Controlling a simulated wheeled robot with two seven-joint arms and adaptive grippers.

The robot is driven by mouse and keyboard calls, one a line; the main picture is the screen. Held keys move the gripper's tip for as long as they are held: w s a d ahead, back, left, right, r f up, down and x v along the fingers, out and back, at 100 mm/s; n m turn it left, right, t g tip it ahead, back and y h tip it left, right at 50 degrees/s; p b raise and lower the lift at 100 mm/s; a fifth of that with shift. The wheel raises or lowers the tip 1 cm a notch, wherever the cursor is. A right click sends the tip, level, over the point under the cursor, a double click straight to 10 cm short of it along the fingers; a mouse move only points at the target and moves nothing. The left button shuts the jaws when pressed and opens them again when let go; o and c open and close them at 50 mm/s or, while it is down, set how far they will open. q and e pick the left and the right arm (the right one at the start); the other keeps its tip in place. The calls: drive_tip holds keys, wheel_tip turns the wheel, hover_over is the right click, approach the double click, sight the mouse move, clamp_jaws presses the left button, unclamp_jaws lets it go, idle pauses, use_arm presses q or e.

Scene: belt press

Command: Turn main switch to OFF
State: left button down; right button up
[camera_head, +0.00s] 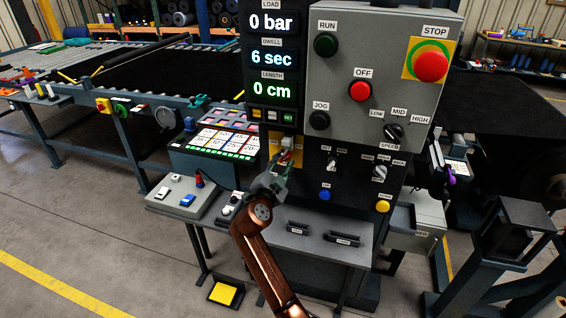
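A yellow plate with a red handle, which looks like the main switch (288,142), is on the dark panel below the readout column. My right gripper (282,165) reaches up from below, its tips right at the lower part of the red handle. I cannot tell whether they touch the handle or whether the fingers are open or shut. The gripper hides part of the switch, and its position marks are too small to read. My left gripper is not in view.
The grey control box (330,75) above right carries RUN, OFF, JOG and STOP (431,66) buttons. Selector knobs and a blue button (324,195) are to the right. A lit keypad (215,141) and a small grey box (180,197) stand left.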

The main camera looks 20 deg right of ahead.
drive_tip(key=shift+c, duration=0.2)
clamp_jaws()
drive_tip(key=shift+a+n, duration=0.1)
drive_tip(key=shift+n, duration=0.2)
drive_tip(key=shift+w+a+r+n+p, duration=0.2)
drive_tip(key=shift+n+p, duration=0.65)
drive_tip(key=shift+n, duration=2)
drive_tip(key=shift+w+a+f+n+p, duration=0.15)
drive_tip(key=shift+a+n+p, duration=0.5)
drive_tip(key=shift+n, duration=2.25)
drive_tip(key=shift+w+a+r+n+p, duration=0.15)
drive_tip(key=shift+n+p, duration=0.9)
drive_tip(key=shift+n, duration=1.8)
drive_tip(key=shift+w+d, duration=0.1)
